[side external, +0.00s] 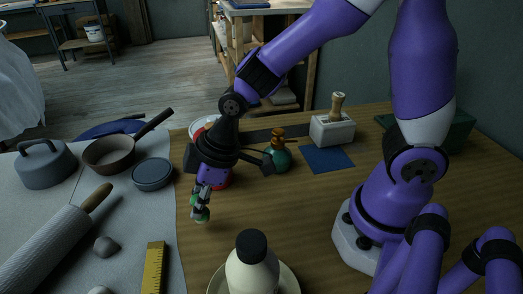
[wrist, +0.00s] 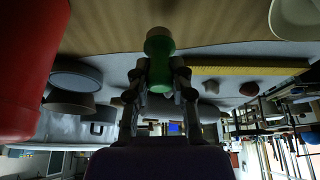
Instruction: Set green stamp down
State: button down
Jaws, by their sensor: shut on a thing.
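The green stamp (side external: 200,213) hangs below my gripper (side external: 203,196) over the wooden table in the side view. My gripper is shut on it. In the wrist view the green stamp (wrist: 160,66) sits between the two fingers of my gripper (wrist: 160,82), its rounded pale end pointing away from the palm. I cannot tell whether the stamp touches the table. A flat blue square (side external: 327,159) lies on the wood further back to the right, with nothing on it.
A white-and-black bottle (side external: 252,268) on a plate is in front. A yellow ruler (side external: 154,268) lies on the grey cloth. Wood between gripper and blue square is mostly bare.

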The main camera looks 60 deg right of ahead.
jog(key=shift+f, duration=0.95)
jog(key=shift+f, duration=0.15)
jog(key=c, duration=0.7)
grip_release()
jog(key=shift+c, duration=0.2)
